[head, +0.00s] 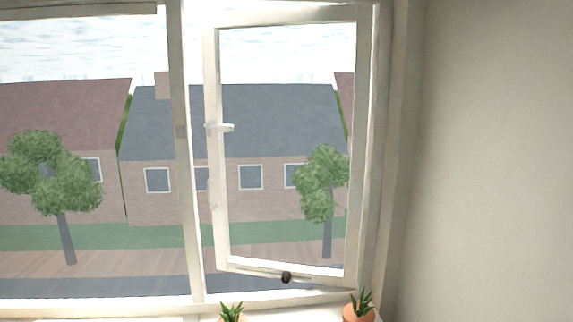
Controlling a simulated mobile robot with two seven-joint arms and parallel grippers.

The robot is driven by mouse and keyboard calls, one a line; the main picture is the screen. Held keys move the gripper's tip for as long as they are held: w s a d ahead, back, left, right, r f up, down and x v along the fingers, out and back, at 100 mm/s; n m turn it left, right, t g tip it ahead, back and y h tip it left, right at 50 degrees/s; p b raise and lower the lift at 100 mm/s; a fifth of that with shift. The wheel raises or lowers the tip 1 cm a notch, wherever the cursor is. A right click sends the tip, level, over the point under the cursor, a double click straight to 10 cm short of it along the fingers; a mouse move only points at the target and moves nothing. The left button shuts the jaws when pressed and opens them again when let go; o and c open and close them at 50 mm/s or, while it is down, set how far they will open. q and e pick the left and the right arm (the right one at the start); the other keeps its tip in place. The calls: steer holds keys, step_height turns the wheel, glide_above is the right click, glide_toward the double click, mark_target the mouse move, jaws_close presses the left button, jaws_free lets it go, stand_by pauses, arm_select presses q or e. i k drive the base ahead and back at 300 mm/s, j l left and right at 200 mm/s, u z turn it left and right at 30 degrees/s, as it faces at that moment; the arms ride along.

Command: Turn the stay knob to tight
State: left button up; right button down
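The stay knob (286,277) is a small dark round knob at the bottom of the right-hand window. It sits on a thin stay bar (312,281) along the lower edge of the white casement sash (214,180). The sash stands open at an angle, with a white handle (220,127) on its left side. The knob is too small to tell whether it is tight or loose. Neither of my grippers is in view.
Two potted plants stand on the sill below the window, one (232,313) left of the knob and one (359,308) to its right. A white window post (183,150) stands left of the sash. A bare wall (490,160) fills the right side.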

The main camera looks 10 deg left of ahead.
mark_target(286, 277)
steer(key=i+z, duration=0.25)
steer(key=i, duration=0.8)
